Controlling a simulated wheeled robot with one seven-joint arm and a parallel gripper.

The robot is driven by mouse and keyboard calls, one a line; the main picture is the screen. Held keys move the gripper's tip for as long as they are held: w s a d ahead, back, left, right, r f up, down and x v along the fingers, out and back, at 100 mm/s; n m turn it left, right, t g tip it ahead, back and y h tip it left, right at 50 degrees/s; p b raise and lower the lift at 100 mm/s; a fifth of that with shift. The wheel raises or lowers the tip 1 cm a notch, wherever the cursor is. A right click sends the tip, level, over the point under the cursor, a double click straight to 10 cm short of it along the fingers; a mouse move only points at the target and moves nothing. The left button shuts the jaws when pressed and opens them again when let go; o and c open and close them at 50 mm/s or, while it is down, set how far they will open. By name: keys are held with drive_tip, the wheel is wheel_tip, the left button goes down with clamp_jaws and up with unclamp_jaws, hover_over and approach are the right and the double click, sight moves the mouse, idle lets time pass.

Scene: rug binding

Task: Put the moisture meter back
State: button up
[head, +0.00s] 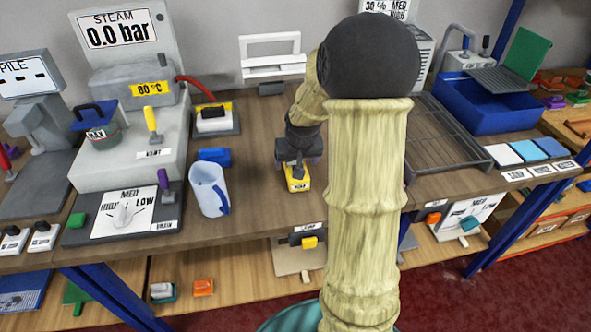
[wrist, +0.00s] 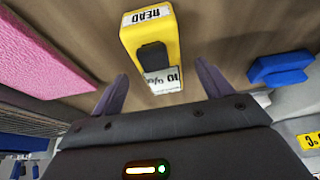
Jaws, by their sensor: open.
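The moisture meter is a small yellow block (head: 297,184) lying on the brown worktop, in the middle of the head view. In the wrist view the moisture meter (wrist: 172,40) shows a READ label, a black part and a small white readout. My gripper (head: 297,164) is open just above it, and its dark body hides part of the meter in the head view. In the wrist view the two purple fingers of my gripper (wrist: 160,88) stand apart, with the near end of the meter between and beyond their tips. No finger visibly touches it. I cannot tell which place belongs to the meter.
A blue block (head: 214,156) and a white mug (head: 208,190) stand left of the meter. A grey stand (head: 215,129) with a yellow-marked tool is behind them. A slatted rack (head: 440,140) lies to the right, partly behind my arm. A pink slab (wrist: 55,45) shows in the wrist view.

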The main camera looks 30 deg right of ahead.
drive_tip(key=x, duration=0.4)
drive_tip(key=shift+w+f, duration=0.25)
drive_tip(key=shift+d, duration=0.1)
drive_tip(key=c, duration=1.3)
drive_tip(key=shift+r, duration=0.15)
wheel_tip(320, 180, up, 10)
drive_tip(key=shift+f+p, duration=0.1)
drive_tip(key=shift+p, duration=0.35)
